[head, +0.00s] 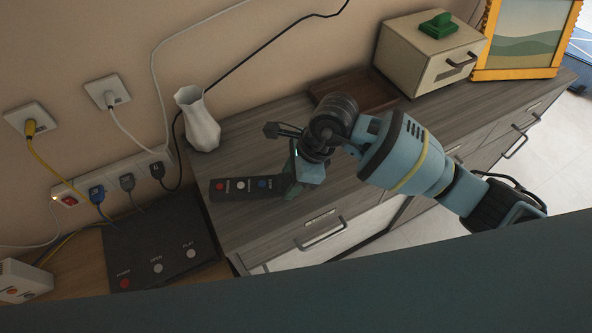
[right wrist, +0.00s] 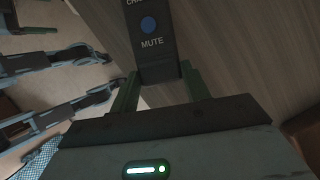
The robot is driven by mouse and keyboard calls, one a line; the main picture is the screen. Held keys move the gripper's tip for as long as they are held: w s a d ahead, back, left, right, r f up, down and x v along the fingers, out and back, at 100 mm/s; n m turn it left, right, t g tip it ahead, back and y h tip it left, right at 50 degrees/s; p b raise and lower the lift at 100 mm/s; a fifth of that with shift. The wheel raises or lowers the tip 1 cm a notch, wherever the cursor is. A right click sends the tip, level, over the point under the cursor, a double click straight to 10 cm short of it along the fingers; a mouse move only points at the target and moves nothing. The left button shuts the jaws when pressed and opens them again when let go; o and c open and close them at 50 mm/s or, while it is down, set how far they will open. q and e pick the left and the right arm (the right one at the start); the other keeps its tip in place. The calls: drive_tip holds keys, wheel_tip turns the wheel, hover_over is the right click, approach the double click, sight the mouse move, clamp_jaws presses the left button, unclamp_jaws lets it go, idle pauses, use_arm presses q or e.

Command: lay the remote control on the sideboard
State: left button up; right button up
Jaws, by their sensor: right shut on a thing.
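The remote control (head: 246,187) is a dark slim bar with red, white and blue buttons. My right gripper (head: 292,184) is shut on its right end, over the left part of the grey wood sideboard (head: 250,222). I cannot tell whether the remote touches the top or hovers just above it. In the right wrist view the remote (right wrist: 152,45) shows a blue button and the word MUTE, between the green fingers of the right gripper (right wrist: 158,85). My left gripper is not in view.
A white vase (head: 200,122) stands behind the remote at the sideboard's left. A brown tray (head: 352,88), a cream box (head: 425,58) with a green object (head: 438,25) and a yellow-framed picture (head: 525,40) line the back. A black player (head: 160,250) sits lower left.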

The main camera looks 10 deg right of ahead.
drive_tip(key=shift+w+d+f, duration=0.1)
drive_tip(key=shift+w+d, duration=0.2)
drive_tip(key=shift+w, duration=0.35)
drive_tip(key=shift+w+d, duration=0.35)
drive_tip(key=shift+w, duration=0.25)
drive_tip(key=shift+w+d+f, duration=0.1)
drive_tip(key=shift+w+d, duration=0.2)
drive_tip(key=shift+w, duration=0.35)
drive_tip(key=shift+w+d+f, duration=0.1)
drive_tip(key=shift+f, duration=1.65)
drive_tip(key=shift+f, duration=0.1)
drive_tip(key=o, duration=1.1)
drive_tip(key=shift+c, duration=0.2)
drive_tip(key=v, duration=1.2)
